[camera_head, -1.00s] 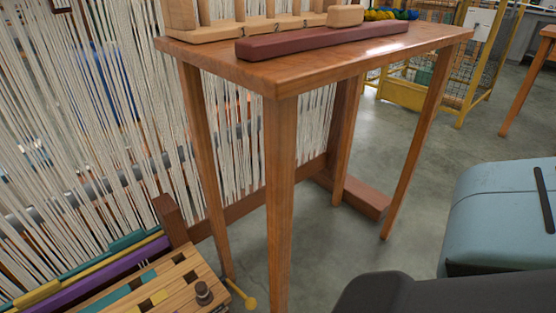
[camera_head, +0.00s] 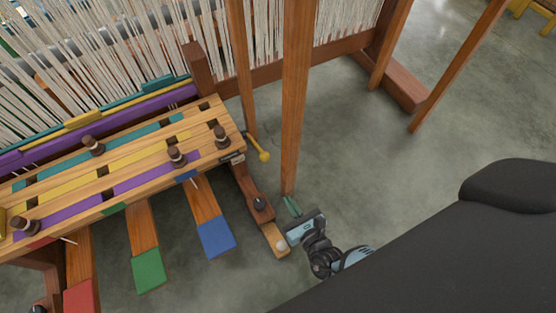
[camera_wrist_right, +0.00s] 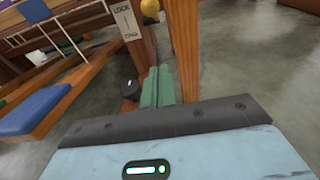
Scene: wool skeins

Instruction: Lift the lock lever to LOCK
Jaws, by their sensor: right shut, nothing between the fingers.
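The lock lever is a thin yellow rod with a round yellow knob (camera_head: 264,156) at the loom's right end, in the head view. The knob is partly cut off at the top of the right wrist view (camera_wrist_right: 150,8). Beside it is a pale label (camera_wrist_right: 126,20) reading LOCK at its upper end; the lower word is hard to read. My right gripper (camera_head: 291,206) has green fingers (camera_wrist_right: 157,87), shut and empty. They are below the knob in the head view and apart from it. My left gripper is not in view.
A wooden table leg (camera_head: 295,100) stands close to the right of the knob and my fingers. A brown wooden beam with a dark knob (camera_head: 260,204) is left of the gripper. Blue (camera_head: 216,238) and green (camera_head: 149,270) pedals lie further left. Open floor (camera_head: 370,165) is to the right.

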